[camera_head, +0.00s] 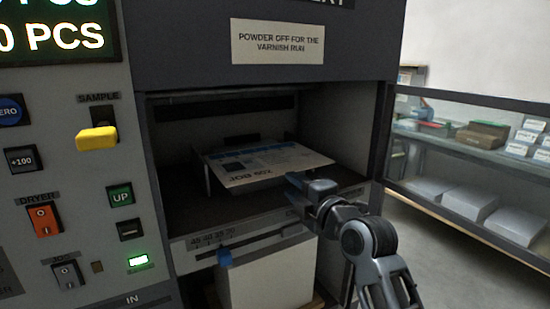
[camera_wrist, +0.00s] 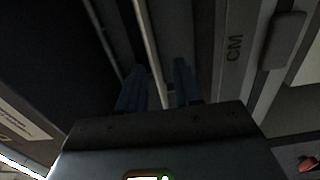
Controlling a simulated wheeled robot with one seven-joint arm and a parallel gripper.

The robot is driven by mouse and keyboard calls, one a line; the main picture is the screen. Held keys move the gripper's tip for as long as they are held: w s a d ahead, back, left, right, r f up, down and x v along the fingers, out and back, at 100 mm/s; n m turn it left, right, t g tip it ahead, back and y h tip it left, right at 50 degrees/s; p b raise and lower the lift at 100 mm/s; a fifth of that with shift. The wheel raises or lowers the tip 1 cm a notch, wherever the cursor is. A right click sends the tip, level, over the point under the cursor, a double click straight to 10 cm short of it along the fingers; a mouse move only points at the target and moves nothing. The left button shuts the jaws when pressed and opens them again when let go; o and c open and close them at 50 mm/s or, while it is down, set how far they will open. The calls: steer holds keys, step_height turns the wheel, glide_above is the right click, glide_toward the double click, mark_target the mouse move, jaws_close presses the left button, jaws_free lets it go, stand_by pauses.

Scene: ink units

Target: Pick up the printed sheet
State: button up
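The printed sheet (camera_head: 262,160), white with blue and dark print and "JOB 205" at its near edge, lies flat and raised inside the dark delivery bay. My gripper (camera_head: 298,183) is at the bay's mouth, at the near right corner of the sheet in the head view. In the wrist view its two blue fingers (camera_wrist: 160,80) stand apart. A thin pale strip runs between them; I cannot tell whether it is the sheet's edge or part of the machine. Whether the fingers touch the sheet is not clear.
A control panel with a yellow sample lever (camera_head: 97,138) is at left. A glass-fronted shelf unit (camera_head: 470,150) stands at right, with bare floor before it.

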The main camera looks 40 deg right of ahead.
mark_target(278, 169)
steer(key=x, duration=0.2)
steer(key=p+x, duration=0.1)
steer(key=x, duration=0.2)
steer(key=r+p+x, duration=0.1)
steer(key=x, duration=0.1)
steer(key=shift+w+d+r, duration=0.1)
steer(key=shift+w+d, duration=0.05)
steer(key=shift+w, duration=0.4)
jaws_close()
